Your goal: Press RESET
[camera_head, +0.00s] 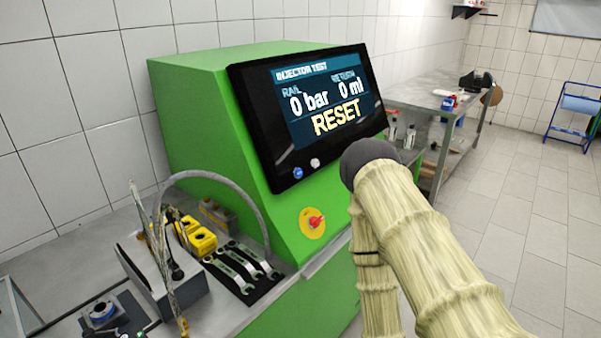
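The green test bench (200,110) stands left of centre with a tilted black-framed screen (310,80) on its front. The screen reads "INJECTOR TEST", rail 0 bar, return 0 ml, and the word RESET (337,117) in large yellow letters. Below the display, the frame bears a blue button (298,173) and a pale button (315,163). A red knob on a yellow disc (313,222) sits lower on the green front. My sleeved arm rises at the lower right, its dark rounded joint beside the screen's lower right corner. I cannot see my gripper or its fingers.
Several wrenches (243,268), yellow parts (196,236) and a grey hose (226,187) lie on the counter at the lower left. A metal table (425,92) with tools stands behind at right. A blue-framed rack (578,112) is at far right; the tiled floor (525,215) there is clear.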

